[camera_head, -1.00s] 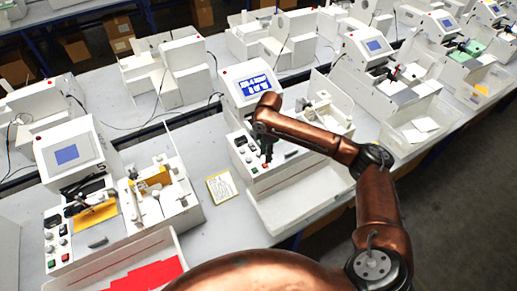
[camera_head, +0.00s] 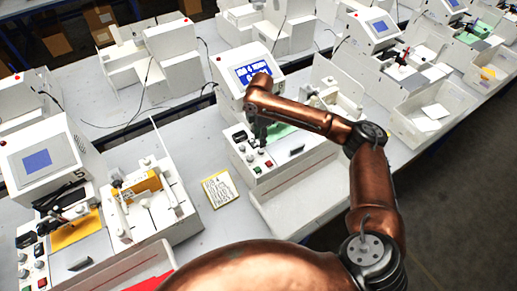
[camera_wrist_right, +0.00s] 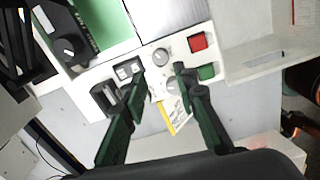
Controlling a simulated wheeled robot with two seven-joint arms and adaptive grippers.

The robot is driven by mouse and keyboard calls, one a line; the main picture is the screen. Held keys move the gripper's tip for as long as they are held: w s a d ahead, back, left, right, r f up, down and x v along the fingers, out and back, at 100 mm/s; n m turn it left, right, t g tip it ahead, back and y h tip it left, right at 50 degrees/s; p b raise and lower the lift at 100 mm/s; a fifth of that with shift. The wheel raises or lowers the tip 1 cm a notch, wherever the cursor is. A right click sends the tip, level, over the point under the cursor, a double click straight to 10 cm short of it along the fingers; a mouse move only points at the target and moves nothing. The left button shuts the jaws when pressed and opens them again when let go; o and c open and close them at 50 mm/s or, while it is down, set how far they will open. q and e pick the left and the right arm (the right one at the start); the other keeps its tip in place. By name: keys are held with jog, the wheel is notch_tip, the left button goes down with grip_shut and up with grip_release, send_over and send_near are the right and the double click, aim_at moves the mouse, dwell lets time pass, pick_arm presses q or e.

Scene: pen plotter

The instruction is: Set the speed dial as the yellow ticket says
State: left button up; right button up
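The yellow-edged ticket (camera_head: 218,188) lies on the table left of the plotter; its handwriting is too small to read surely. The plotter's control panel (camera_head: 245,168) is partly hidden by my right arm. In the right wrist view, one grey round knob (camera_wrist_right: 162,57) sits beside the red button (camera_wrist_right: 198,41). A second pale knob (camera_wrist_right: 172,86) sits beside the green button (camera_wrist_right: 207,72). My right gripper (camera_head: 262,143) is over the panel; its fingers (camera_wrist_right: 160,80) are apart, with the second knob between them, near the right finger. I cannot tell whether they touch it. My left gripper is not seen.
The plotter's screen (camera_head: 254,70) shows text lines. A green sheet (camera_head: 280,131) lies in the plotter. A neighbouring plotter (camera_head: 37,160) stands at left. An open white tray (camera_head: 300,195) is in front.

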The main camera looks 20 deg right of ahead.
aim_at(260, 150)
jog(key=shift+s+d+f+p, duration=0.1)
jog(key=shift+f+p, duration=0.05)
jog(key=shift+f, duration=1.65)
jog(key=shift+s+d+f+p, duration=0.1)
jog(key=shift+f+p, duration=0.05)
jog(key=shift+f, duration=1.6)
jog(key=shift+w, duration=0.1)
jog(key=shift+c, duration=0.7)
jog(key=shift+a, duration=0.1)
grip_shut()
